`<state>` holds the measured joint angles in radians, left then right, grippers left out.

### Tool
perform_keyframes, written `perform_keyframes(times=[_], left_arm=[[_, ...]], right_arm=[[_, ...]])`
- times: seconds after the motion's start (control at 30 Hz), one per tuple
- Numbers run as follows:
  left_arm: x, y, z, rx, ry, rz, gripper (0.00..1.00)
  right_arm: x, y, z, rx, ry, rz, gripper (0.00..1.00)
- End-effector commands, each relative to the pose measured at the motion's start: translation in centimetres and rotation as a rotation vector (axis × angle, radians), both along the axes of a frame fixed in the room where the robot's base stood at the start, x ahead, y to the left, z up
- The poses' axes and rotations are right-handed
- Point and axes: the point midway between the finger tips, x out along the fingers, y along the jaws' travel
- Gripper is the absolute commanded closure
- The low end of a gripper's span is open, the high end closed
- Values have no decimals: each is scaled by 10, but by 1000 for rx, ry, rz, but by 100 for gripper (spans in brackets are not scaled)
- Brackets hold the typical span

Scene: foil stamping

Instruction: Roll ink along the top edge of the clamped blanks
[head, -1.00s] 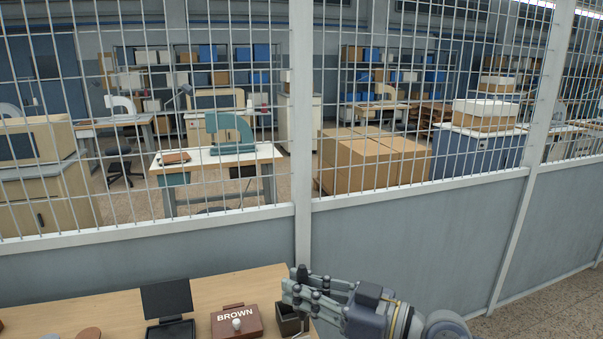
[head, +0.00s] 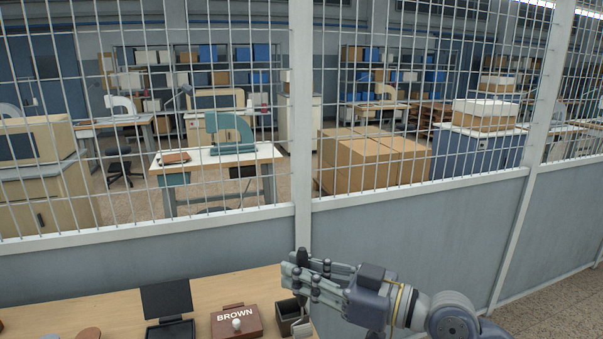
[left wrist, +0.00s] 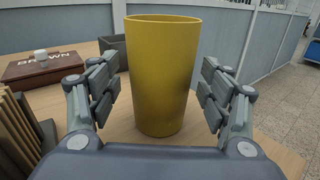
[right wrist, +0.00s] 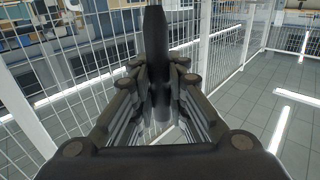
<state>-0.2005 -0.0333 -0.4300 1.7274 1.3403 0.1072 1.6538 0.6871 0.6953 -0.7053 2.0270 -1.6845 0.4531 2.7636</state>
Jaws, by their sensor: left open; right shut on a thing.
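My right gripper (head: 302,275) is shut on a dark upright handle (head: 302,256), beside and above the small dark open box (head: 288,312). The handle also stands between the fingers in the right wrist view (right wrist: 155,50). A pale piece (head: 303,327) shows below the hand; I cannot tell whether it is the tool's roller end. My left gripper (left wrist: 160,95) is open, with a yellow cup (left wrist: 162,75) between its fingers. Several brown upright sheets (left wrist: 18,125), perhaps the clamped blanks, show at the left edge of the left wrist view. The head view does not show them.
A brown box marked BROWN (head: 236,322), with a pale knob, sits left of the dark box. A black hinged stand (head: 167,300) is further left on the wooden table (head: 220,288). A mesh-topped partition (head: 420,215) rises behind the table.

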Motion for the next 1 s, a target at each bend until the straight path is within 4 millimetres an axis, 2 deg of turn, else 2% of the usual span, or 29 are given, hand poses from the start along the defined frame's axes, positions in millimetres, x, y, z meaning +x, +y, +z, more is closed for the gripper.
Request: perform_keyframes(times=[0.03, 0.17, 0.23, 0.5, 0.7, 0.8, 1.0], left_arm=[[11, -4, 1, -4, -2, 0, 28], [36, -12, 2, -3, -2, -1, 28], [49, -17, 2, -3, -2, -2, 28], [51, -18, 1, -2, 1, -2, 28], [51, -17, 1, -1, 0, -2, 28], [51, -17, 1, -1, 0, -2, 28], [51, -17, 1, -1, 0, -2, 28]], right_arm=[[0, 0, 0, 0, 0, 0, 100], [0, 0, -2, 0, 0, 0, 100], [0, 0, -16, 0, 5, 0, 100], [0, 0, -63, 3, 6, 0, 100], [0, 0, -84, 1, 3, 0, 100], [1, 0, -75, -1, -4, 0, 100], [0, 0, -77, 0, -1, 0, 100]])
